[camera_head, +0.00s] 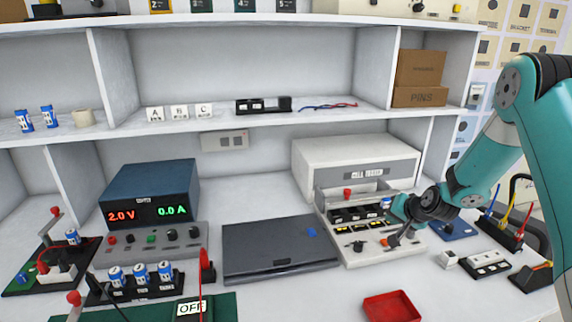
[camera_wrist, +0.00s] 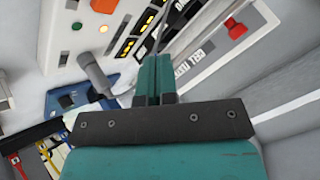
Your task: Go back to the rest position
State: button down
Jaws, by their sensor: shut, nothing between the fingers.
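My gripper (camera_head: 398,208) is at the right side of the white cell tester (camera_head: 352,162), just over its front panel. In the wrist view its two teal fingers (camera_wrist: 153,78) are together with nothing between them, and the tester's panel lies behind them. A blue and white cell (camera_head: 385,203) shows in the tester right beside the fingertips; whether they touch it I cannot tell. The tester's red knob (camera_wrist: 235,28) and grey lever (camera_wrist: 97,75) also show in the wrist view.
A dark closed laptop-like case (camera_head: 275,250) lies left of the tester. A power supply (camera_head: 150,195) reads 2.0 V, with several cells in a holder before it. A red tray (camera_head: 391,307) is at the front. Tools in a rack (camera_head: 500,228) stand at right. Shelves rise behind.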

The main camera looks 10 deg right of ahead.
jog(key=s+a+r+n+g+y, duration=0.25)
jog(key=s+a+r, duration=0.35)
jog(key=a, duration=0.4)
jog(key=s+a+r+n+g+y, duration=0.15)
jog(key=s+a+r+n, duration=0.3)
jog(key=a+r, duration=0.45)
jog(key=s+a+r+n+g, duration=0.1)
jog(key=s+a+r+n, duration=0.1)
jog(key=s, duration=0.6)
jog(key=s+a+r+n+g, duration=0.2)
jog(key=s+a+n, duration=0.1)
jog(key=s, duration=0.6)
jog(key=s+a+r+n+g+h, duration=0.1)
jog(key=s+a+r+n+g, duration=0.1)
jog(key=s, duration=0.6)
jog(key=shift+s+a+r+n, duration=0.2)
jog(key=shift+a+n, duration=0.1)
jog(key=shift+a, duration=0.1)
